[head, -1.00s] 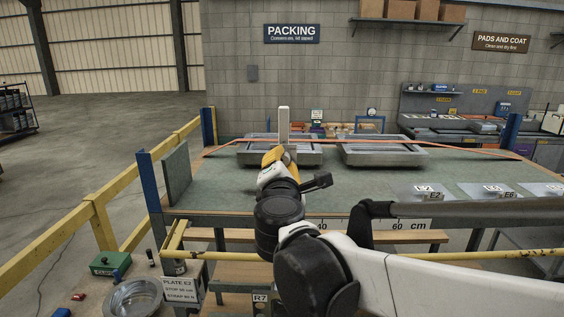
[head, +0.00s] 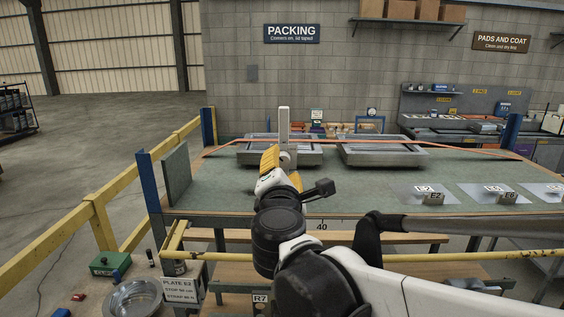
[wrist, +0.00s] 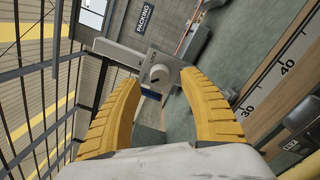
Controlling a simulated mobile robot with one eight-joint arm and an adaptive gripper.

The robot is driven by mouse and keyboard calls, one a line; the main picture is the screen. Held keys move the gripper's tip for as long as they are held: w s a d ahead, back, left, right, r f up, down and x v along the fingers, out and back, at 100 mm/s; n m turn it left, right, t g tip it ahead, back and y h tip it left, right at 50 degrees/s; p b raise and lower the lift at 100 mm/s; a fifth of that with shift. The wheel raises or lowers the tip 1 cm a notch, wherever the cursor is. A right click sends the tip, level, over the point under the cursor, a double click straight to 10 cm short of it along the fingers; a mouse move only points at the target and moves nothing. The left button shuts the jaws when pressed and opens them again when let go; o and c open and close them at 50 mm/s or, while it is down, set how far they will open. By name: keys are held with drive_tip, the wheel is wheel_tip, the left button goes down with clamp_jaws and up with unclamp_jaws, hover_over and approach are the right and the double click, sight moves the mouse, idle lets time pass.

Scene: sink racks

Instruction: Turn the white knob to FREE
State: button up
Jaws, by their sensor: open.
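The white knob (wrist: 160,74) is round, with a dark mark on its face, and sits on a pale grey plate (wrist: 130,54). Small lettering is on the plate beside it, too small to read surely. My gripper (wrist: 159,80) is open, its yellow ribbed fingers on either side of the knob in the wrist view. Contact with the knob cannot be told. In the head view my gripper (head: 282,168) is before an upright pale post (head: 284,122); the knob (head: 286,158) shows only small between the fingers.
The green bench top (head: 370,185) is mostly clear. Two grey trays, left (head: 255,155) and right (head: 382,152), lie behind the gripper, with an orange strap (head: 460,146) across. Metal plates (head: 420,194) lie at the right. A yellow rail (head: 215,250) runs along the front.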

drive_tip(key=s, duration=0.9)
drive_tip(key=shift+s, duration=0.15)
drive_tip(key=s+d+f+m+g+h, duration=0.1)
drive_tip(key=s+d+f+m+g, duration=0.4)
drive_tip(key=d+f+m, duration=0.45)
drive_tip(key=s+d+f+m+g+h, duration=0.1)
drive_tip(key=s+d+f+m+g, duration=0.35)
drive_tip(key=d+f+m, duration=0.5)
drive_tip(key=s+f+m+g+y, duration=0.2)
drive_tip(key=s+f+m, duration=0.2)
drive_tip(key=s+m, duration=0.2)
wheel_tip(320, 180, down, 29)
drive_tip(key=b, duration=2.9)
drive_tip(key=shift+w+a+t+y+b, duration=0.2)
drive_tip(key=shift+a+t+y+b, duration=0.1)
drive_tip(key=shift+t, duration=0.05)
